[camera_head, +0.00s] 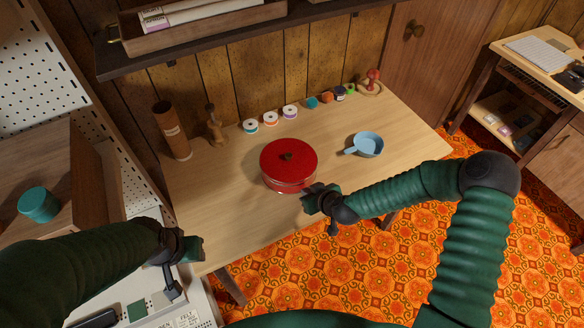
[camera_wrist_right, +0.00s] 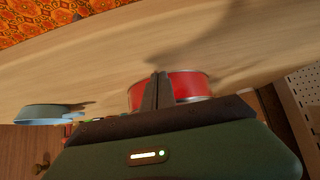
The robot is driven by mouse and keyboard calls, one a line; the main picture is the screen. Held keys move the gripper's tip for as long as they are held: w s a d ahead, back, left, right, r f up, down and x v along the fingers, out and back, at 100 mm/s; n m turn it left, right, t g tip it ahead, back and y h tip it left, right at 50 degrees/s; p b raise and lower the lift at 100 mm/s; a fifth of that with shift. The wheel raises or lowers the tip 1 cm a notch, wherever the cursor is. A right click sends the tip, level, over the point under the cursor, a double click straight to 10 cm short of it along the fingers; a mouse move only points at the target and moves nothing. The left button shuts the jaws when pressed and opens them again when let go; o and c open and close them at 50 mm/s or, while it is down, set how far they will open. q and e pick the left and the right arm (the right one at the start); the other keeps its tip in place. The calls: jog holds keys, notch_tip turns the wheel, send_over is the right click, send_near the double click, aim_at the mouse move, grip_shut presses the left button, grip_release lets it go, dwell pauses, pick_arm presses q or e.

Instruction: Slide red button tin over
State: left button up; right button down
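A blue pan (camera_head: 369,145) with a handle stands right of the tin. Several thread spools (camera_head: 270,118) line the back edge. A brown cylinder (camera_head: 172,130) and a wooden stand (camera_head: 215,126) stand at the back left. The tabletop left of the tin is clear.

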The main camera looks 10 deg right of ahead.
aim_at(299, 174)
jog(key=shift+w+a, duration=0.65)
jog(key=shift+w, duration=1.1)
jog(key=shift+w+a, duration=0.65)
jog(key=shift+w, duration=1.1)
jog(key=shift+w+a, duration=0.65)
jog(key=shift+w, duration=1.1)
jog(key=shift+s+d+r+p, duration=0.25)
jog(key=shift+s+r, duration=0.1)
jog(key=shift+s, duration=0.3)
jog(key=shift+s+d+r+p, duration=0.2)
jog(key=shift+s+r, duration=0.15)
jog(key=shift+s, duration=0.25)
jog(key=shift+s+d+r+p, duration=0.25)
jog(key=shift+s+r, duration=0.1)
jog(key=shift+s, duration=0.3)
